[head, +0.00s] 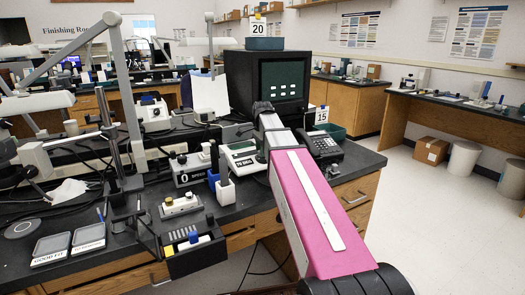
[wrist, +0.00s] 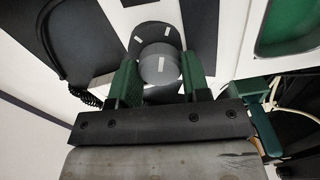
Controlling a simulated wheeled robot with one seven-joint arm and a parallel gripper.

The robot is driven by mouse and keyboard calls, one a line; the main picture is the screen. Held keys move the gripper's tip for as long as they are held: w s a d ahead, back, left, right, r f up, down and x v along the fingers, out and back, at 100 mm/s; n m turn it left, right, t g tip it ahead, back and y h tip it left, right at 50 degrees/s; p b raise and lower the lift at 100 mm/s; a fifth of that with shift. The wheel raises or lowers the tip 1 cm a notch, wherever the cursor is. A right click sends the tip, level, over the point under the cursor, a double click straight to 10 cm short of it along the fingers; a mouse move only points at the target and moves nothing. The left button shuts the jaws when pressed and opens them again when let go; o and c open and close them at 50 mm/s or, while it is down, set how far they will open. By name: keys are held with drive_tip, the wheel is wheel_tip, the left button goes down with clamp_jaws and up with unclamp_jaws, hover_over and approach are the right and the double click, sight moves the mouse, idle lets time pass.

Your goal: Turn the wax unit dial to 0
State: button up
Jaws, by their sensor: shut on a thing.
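The wax unit appears to be the white box (head: 243,158) with a small lit display on the bench in the head view. My gripper (wrist: 160,76) shows in the wrist view with one green-padded finger on each side of a round grey dial (wrist: 160,66). It is shut on the dial. The dial has a white pointer mark on its face and stands on a dark round base with white tick marks. In the head view my arm hides the dial and most of my gripper. I cannot read which number the pointer faces.
A black telephone (head: 322,147) stands right of the white box, and a dark monitor (head: 266,83) stands behind. Another grey unit with a dial (head: 190,168) and a white holder (head: 225,190) are to the left. Open floor (head: 430,220) lies to the right.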

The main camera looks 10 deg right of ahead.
drive_tip(key=n, duration=0.5)
drive_tip(key=shift+n, duration=0.3)
drive_tip(key=n, duration=0.9)
drive_tip(key=shift+n, duration=2.7)
drive_tip(key=o, duration=0.9)
drive_tip(key=shift+o, duration=0.2)
drive_tip(key=shift+r, duration=0.15)
wheel_tip(320, 180, up, 11)
drive_tip(key=shift+f, duration=0.2)
